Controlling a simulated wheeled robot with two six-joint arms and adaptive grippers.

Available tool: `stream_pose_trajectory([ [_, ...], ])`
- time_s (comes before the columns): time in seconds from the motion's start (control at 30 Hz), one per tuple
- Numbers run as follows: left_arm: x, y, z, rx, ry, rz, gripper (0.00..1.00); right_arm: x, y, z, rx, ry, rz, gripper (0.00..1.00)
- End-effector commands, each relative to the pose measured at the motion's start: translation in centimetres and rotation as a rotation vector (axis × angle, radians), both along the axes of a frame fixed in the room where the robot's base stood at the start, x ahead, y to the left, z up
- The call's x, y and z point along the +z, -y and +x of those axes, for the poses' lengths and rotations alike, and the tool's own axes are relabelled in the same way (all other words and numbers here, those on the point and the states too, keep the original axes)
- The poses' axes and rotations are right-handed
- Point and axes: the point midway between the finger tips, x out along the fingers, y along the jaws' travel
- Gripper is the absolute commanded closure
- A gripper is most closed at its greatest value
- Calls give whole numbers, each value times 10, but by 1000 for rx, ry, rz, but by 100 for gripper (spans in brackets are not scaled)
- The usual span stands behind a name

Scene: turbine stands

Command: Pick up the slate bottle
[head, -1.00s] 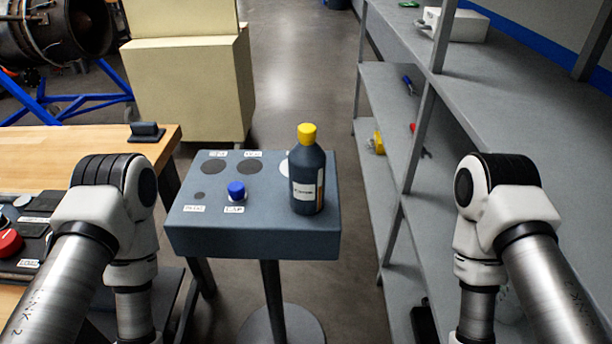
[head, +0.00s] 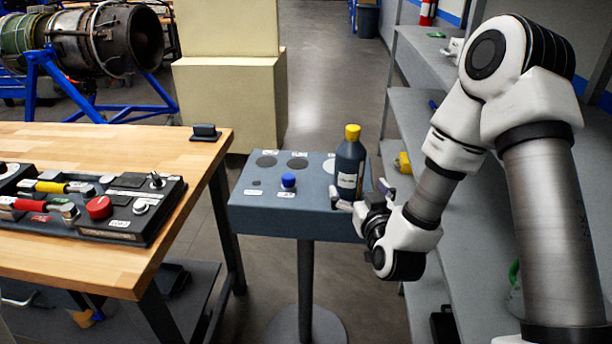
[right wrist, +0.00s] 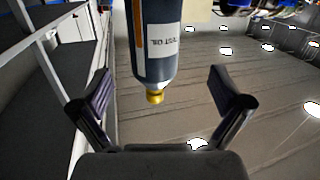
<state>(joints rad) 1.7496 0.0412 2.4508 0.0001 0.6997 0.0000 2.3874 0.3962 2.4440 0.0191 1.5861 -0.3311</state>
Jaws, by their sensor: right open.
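The slate bottle (head: 350,164) has a yellow cap and a white label. It stands upright at the right side of the slate-blue stand (head: 290,226). My right gripper (head: 362,194) is open, close in front of the bottle, its fingers reaching toward the bottle's lower part. In the right wrist view the bottle (right wrist: 155,45) appears upside down, ahead of the gap between the two open fingers (right wrist: 160,103), with its cap pointing down in the picture. I see nothing between the fingertips themselves. My left gripper is not in view.
A blue-capped small item (head: 288,181) stands on the stand, left of the bottle. A grey shelf unit (head: 455,200) is close on the right. A wooden workbench (head: 150,148) with a control panel (head: 100,207) is on the left.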

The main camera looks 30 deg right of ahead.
Motion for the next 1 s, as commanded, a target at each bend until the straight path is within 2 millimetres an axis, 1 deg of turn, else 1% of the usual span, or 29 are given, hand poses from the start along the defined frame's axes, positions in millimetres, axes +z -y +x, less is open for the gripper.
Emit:
stream_pose_trajectory([
  [0.03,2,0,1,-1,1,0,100,18,4,2,-10,36,12,0],
  [0.1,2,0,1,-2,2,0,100,35,7,3,-17,72,21,0],
  [0.2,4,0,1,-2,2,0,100,48,8,8,-17,96,21,0],
  [0.47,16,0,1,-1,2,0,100,50,16,42,-16,95,20,0],
  [0.57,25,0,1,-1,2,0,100,52,18,61,-15,95,20,0],
  [0.63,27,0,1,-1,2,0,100,50,22,72,-16,95,21,0],
  [0.73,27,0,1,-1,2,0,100,48,24,80,-16,95,21,0],
  [0.9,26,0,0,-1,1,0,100,47,24,80,-15,94,22,0],
  [0.93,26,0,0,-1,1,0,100,47,24,80,-15,94,22,7],
  [0.97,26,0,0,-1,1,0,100,47,24,80,-15,94,22,18],
  [1.0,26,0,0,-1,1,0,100,47,24,80,-15,94,22,32],
])
